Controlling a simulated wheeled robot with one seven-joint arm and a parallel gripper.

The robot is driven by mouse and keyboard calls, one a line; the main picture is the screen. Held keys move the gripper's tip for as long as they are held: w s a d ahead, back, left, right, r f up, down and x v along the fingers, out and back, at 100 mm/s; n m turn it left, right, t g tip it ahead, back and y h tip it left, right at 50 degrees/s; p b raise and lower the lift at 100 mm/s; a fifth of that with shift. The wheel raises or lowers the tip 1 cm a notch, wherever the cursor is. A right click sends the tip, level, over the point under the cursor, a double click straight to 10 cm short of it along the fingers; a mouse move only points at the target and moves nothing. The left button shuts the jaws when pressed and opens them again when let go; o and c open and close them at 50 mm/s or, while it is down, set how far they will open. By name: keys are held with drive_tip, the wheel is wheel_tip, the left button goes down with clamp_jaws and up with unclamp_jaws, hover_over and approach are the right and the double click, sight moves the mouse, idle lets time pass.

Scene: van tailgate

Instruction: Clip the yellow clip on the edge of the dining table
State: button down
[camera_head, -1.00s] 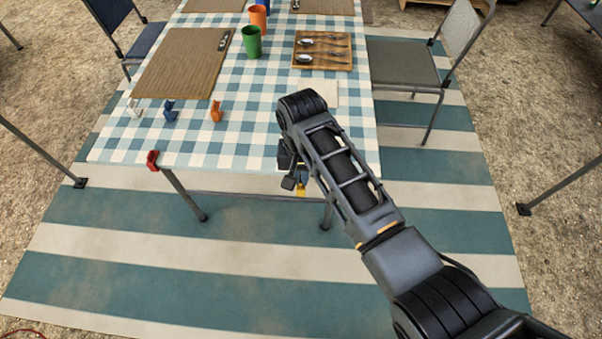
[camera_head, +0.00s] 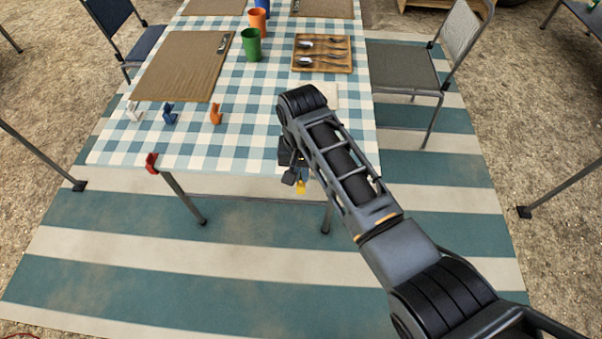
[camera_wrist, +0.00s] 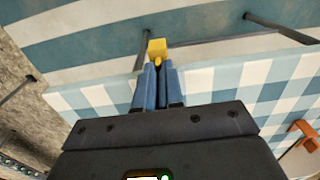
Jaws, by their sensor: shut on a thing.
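The dining table (camera_head: 235,155) has a blue-and-white checked cloth, and its near edge runs across the head view. My gripper (camera_wrist: 157,68) is shut on the yellow clip (camera_wrist: 157,47), which sticks out beyond the fingertips. In the head view the clip (camera_head: 300,187) shows small below my wrist, at the near table edge toward the right corner. My arm hides part of the gripper and that stretch of edge. In the wrist view the clip lies close to the edge of the cloth. I cannot tell whether it touches the edge.
A red clip (camera_head: 151,163) sits on the near edge at the left. White (camera_head: 134,111), blue (camera_head: 169,113) and orange (camera_head: 216,114) clips stand on the tabletop. A cutlery tray (camera_head: 322,66), green cup (camera_head: 251,44) and placemat (camera_head: 183,68) lie further back. A chair (camera_head: 405,68) stands at the right.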

drive_tip(key=shift+w+b, duration=0.4)
drive_tip(key=shift+w, duration=0.3)
drive_tip(key=shift+w, duration=0.25)
drive_tip(key=shift+w+b, duration=0.55)
drive_tip(key=shift+w, duration=0.1)
idle(0.5)
idle(0.3)
drive_tip(key=c, duration=1.2)
unclamp_jaws()
wheel_tip(320, 180, up, 8)
drive_tip(key=shift+f, duration=0.1)
